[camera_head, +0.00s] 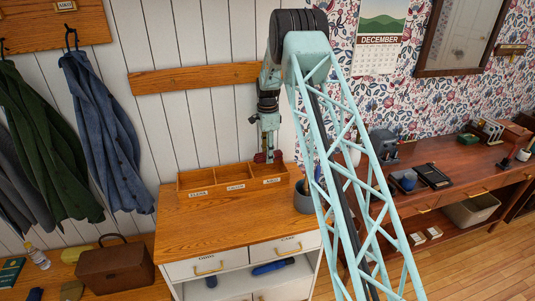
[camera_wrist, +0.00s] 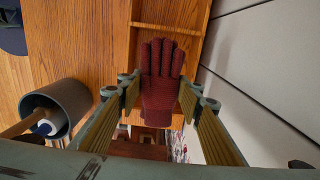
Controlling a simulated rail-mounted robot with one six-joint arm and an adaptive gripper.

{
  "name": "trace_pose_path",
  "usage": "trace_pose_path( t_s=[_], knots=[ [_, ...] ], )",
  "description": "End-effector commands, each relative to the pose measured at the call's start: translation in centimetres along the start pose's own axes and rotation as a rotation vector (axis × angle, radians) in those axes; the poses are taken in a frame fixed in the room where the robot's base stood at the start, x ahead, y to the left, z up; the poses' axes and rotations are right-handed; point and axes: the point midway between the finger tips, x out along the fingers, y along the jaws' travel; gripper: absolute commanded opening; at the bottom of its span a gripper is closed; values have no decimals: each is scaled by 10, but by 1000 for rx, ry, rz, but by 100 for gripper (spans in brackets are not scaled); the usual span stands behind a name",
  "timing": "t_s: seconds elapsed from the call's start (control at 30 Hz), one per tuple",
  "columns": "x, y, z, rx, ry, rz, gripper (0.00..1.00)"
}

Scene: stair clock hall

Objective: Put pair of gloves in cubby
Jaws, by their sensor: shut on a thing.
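The dark red pair of gloves (camera_wrist: 160,85) is held between the fingers of my gripper (camera_wrist: 160,97) in the wrist view, its fingers pointing away from me. In the head view, the gloves (camera_head: 262,157) show small under my gripper (camera_head: 267,148), at the back of the right compartment of the wooden cubby (camera_head: 231,190). The cubby has three labelled compartments in a row on the cabinet top. In the wrist view, the gloves overlap a wooden compartment (camera_wrist: 165,28); I cannot tell whether they touch its floor.
A dark grey pot (camera_head: 303,198) stands right of the cubby; it also shows at left in the wrist view (camera_wrist: 63,105). The wooden cabinet top (camera_head: 205,232) is clear in front. A brown bag (camera_head: 115,267) and hanging coats (camera_head: 100,130) are at left.

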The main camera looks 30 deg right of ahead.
Motion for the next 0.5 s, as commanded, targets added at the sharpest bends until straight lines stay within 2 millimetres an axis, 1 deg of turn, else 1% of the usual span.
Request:
trace_pose_path(
  t_s=[0.5],
  knots=[
    [26, 0, 0, 0, 0, 0, 23]
  ],
)
